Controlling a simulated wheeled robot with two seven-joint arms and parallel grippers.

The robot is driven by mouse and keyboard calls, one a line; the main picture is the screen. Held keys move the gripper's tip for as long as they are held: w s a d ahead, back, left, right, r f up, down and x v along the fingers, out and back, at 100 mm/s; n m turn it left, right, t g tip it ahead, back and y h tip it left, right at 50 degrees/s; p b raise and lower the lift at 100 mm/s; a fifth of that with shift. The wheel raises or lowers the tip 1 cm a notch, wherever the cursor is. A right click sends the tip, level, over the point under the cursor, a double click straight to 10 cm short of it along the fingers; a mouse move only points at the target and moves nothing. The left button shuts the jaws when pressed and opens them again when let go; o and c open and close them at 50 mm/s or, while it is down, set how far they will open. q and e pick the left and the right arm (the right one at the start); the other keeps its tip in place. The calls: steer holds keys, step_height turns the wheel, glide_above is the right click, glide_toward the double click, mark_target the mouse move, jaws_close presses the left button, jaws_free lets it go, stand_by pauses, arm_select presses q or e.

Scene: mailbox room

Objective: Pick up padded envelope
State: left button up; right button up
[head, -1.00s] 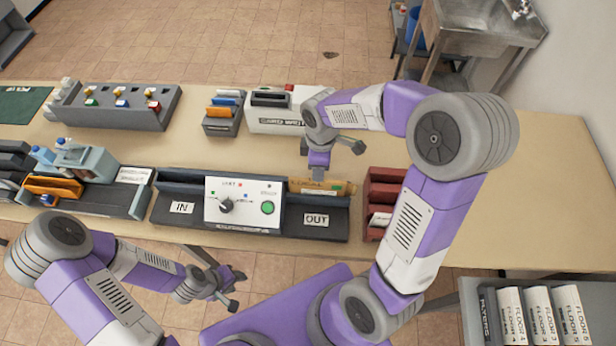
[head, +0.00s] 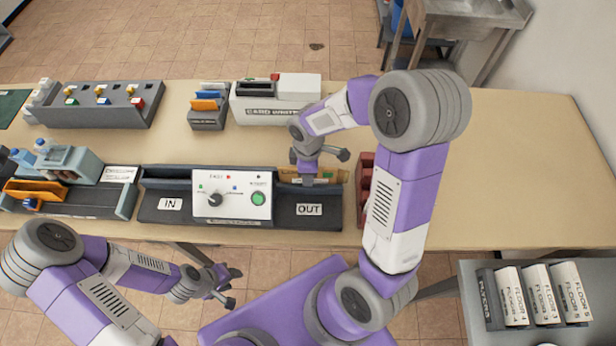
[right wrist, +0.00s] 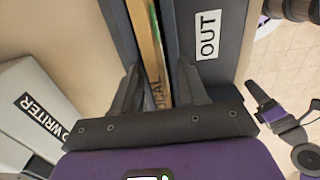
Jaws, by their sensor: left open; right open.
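The padded envelope (head: 328,178) is tan and stands on edge in the slot on the OUT side of the sorting machine (head: 233,198). In the right wrist view the envelope (right wrist: 147,40) runs between my fingers, with lettering ending in "OCAL". My right gripper (head: 308,177) points down over it; in the right wrist view the open fingers (right wrist: 158,68) straddle the envelope, with a visible gap on the right side. Its lower part is hidden in the slot. My left gripper (head: 231,287) is open and empty, in front of the table edge.
The white card writer (head: 270,110) stands behind the slot. A dark red rack (head: 365,185) stands close to the right. An orange-and-blue card holder (head: 207,122) is behind. The table's right end (head: 520,170) is clear.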

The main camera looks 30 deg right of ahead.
steer(key=shift+c, duration=0.4)
jaws_close()
